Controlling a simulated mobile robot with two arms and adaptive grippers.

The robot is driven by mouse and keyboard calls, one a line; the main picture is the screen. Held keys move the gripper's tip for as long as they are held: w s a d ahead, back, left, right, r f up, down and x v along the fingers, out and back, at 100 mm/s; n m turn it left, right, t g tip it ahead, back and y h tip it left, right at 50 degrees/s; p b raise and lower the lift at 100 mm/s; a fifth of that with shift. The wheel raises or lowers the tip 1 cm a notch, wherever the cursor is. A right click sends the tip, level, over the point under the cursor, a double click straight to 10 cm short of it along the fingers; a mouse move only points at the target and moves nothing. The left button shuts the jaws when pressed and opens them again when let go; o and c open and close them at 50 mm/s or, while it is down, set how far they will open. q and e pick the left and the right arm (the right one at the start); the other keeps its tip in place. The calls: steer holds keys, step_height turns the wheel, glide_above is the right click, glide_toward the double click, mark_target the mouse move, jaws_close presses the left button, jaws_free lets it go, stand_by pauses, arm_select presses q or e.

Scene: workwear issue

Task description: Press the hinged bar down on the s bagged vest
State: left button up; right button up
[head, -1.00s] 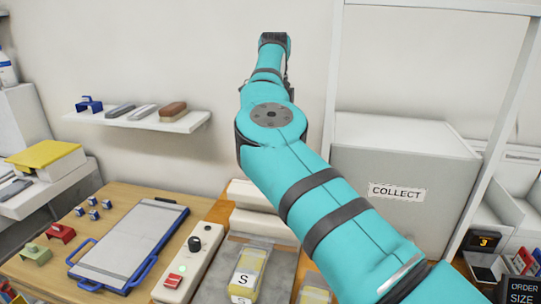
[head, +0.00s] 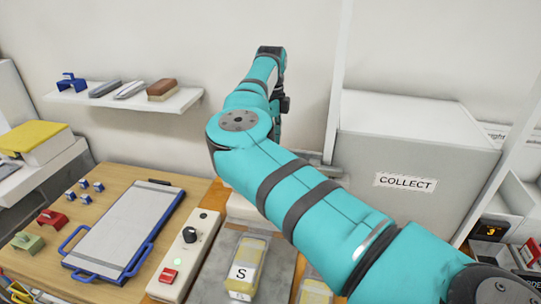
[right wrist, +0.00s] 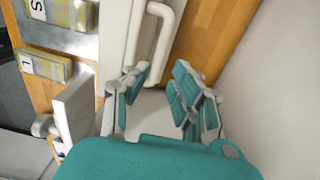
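The S bagged vest (head: 254,259), yellow in clear wrap with an S label, lies on the grey plate of the sealer in the head view. It also shows in the right wrist view (right wrist: 68,12). The white hinged bar (right wrist: 116,30) with its U-shaped handle (right wrist: 166,40) shows in the right wrist view. In the head view my right arm covers much of the bar. My right gripper (right wrist: 160,97) is open, its teal fingers apart, close to the handle's near end; whether it touches is unclear. My left gripper is not in view.
A control box (head: 190,250) with a black knob and red switch stands left of the vest. A blue-handled clipboard tray (head: 125,230) lies further left. A COLLECT box (head: 410,150) is at the back right. Another bagged item (right wrist: 45,65) marked L lies near the vest.

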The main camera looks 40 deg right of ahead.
step_height(320, 180, down, 5)
steer(key=shift+s+a+f+p, duration=0.1)
steer(key=shift+s+f+p, duration=0.1)
steer(key=shift+p, duration=0.55)
steer(key=shift+w+f, duration=0.1)
steer(key=shift+f, duration=0.55)
jaws_close()
